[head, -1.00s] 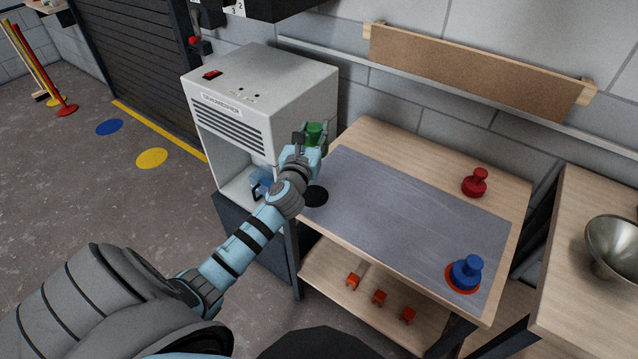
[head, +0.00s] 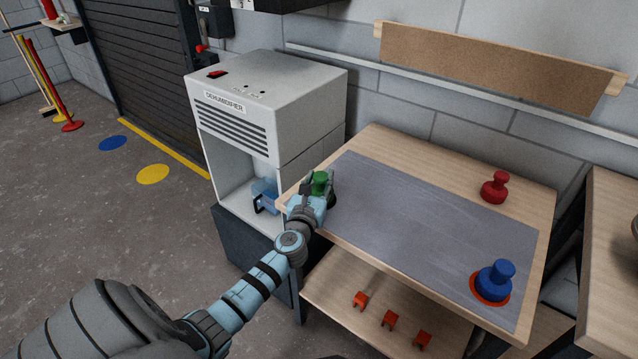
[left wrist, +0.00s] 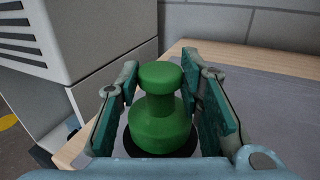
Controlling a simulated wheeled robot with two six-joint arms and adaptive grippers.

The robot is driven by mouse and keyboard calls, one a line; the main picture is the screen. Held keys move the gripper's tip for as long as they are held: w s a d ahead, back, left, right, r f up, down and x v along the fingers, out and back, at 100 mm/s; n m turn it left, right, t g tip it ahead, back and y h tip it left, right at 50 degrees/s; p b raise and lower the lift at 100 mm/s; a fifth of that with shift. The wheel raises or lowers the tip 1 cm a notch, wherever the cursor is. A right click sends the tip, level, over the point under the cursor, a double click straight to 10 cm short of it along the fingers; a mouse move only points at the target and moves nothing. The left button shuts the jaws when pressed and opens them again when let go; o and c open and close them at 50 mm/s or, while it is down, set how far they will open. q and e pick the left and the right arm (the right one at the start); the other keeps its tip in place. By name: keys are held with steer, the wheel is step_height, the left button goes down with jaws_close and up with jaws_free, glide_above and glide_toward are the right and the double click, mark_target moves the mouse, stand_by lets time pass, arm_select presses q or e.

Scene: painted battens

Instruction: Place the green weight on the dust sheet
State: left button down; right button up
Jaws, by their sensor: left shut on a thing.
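The green weight (head: 320,183), a knobbed piece, is between the fingers of my left gripper (head: 318,190), which is shut on it. In the left wrist view the green weight (left wrist: 158,120) stands upright between both fingers, with a black spot (left wrist: 190,146) showing below it. The grey dust sheet (head: 420,215) lies flat on the wooden table, and the gripper is at its left end. I cannot tell whether the weight touches the sheet. My right gripper is out of view.
A blue weight (head: 494,280) stands on a red spot at the sheet's right end. A red weight (head: 494,187) stands on bare wood behind. A dehumidifier (head: 265,110) stands close left of the table. The middle of the sheet is clear. Several orange pieces (head: 389,319) lie on the lower shelf.

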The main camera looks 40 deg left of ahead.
arm_select(q)
steer(key=shift+f, duration=0.1)
steer(key=c, duration=1.1)
jaws_free()
